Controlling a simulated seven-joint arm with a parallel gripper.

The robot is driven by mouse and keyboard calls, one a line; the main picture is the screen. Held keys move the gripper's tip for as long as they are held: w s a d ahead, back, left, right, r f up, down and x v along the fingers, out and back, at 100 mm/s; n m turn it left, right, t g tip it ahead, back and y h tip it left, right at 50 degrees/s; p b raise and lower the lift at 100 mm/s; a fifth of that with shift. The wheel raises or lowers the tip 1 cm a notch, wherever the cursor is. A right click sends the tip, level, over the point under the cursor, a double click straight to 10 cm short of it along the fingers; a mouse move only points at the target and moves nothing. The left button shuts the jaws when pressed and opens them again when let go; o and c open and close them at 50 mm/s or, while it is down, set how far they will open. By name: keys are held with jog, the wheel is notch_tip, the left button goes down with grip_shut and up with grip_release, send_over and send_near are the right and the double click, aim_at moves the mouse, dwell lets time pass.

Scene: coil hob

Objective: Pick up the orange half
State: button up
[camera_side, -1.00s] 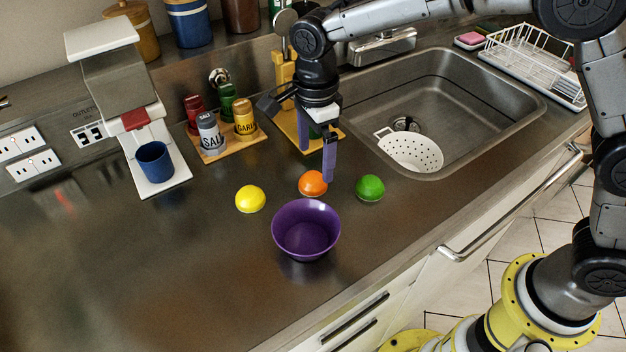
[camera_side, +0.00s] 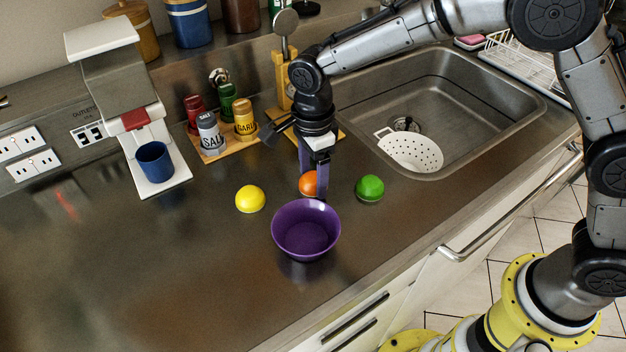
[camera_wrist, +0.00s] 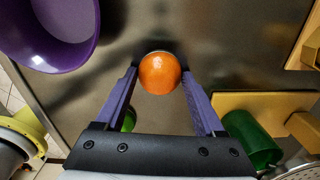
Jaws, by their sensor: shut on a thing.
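The orange half (camera_side: 308,184) sits dome up on the steel counter, just behind the purple bowl. It also shows in the wrist view (camera_wrist: 160,73), between the tips of the two purple fingers. My gripper (camera_side: 316,184) is lowered at the orange half and is shut on it, one finger on each side (camera_wrist: 160,80). One finger covers part of the orange half in the side view. I see no clear gap under it.
The purple bowl (camera_side: 306,230) stands close in front. A yellow half (camera_side: 250,199) lies to the left and a green one (camera_side: 370,188) to the right. A spice rack (camera_side: 225,142) stands behind left, the sink (camera_side: 450,100) behind right. The counter's left front is clear.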

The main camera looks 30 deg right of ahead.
jog(key=c, duration=0.4)
jog(key=shift+o, duration=0.2)
jog(key=shift+r, duration=0.1)
